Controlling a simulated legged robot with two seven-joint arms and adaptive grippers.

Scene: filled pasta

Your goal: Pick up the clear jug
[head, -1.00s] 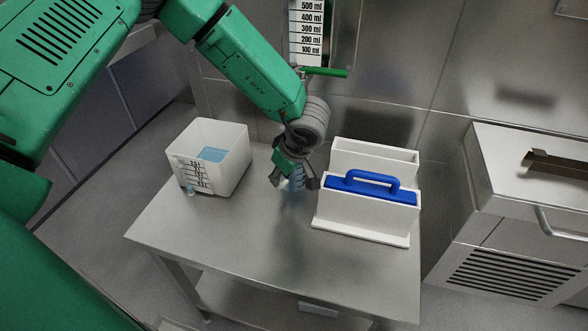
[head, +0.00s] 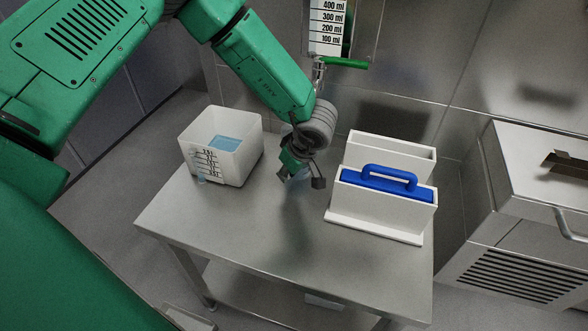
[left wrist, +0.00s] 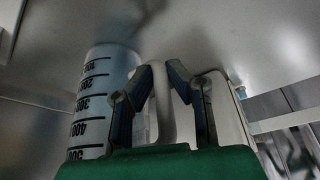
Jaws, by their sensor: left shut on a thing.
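The clear jug (left wrist: 97,103) has dark measuring marks and stands out on the left side of the left wrist view. Its pale handle (left wrist: 162,105) is between the two fingers of my left gripper (left wrist: 160,72), which is shut on it. In the head view my left gripper (head: 301,176) is low over the middle of the steel table (head: 255,235). There the jug is mostly hidden behind the gripper, with only a faint bluish part showing. I cannot tell whether the jug touches the table. My right gripper is not in view.
A white container with blue-tinted water (head: 235,143) stands at the table's left, with a small clear item at its front. A white holder (head: 378,213) with a blue-handled tool (head: 390,183) stands close on the right. A green-levered tap (head: 343,62) is behind. The table's front is clear.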

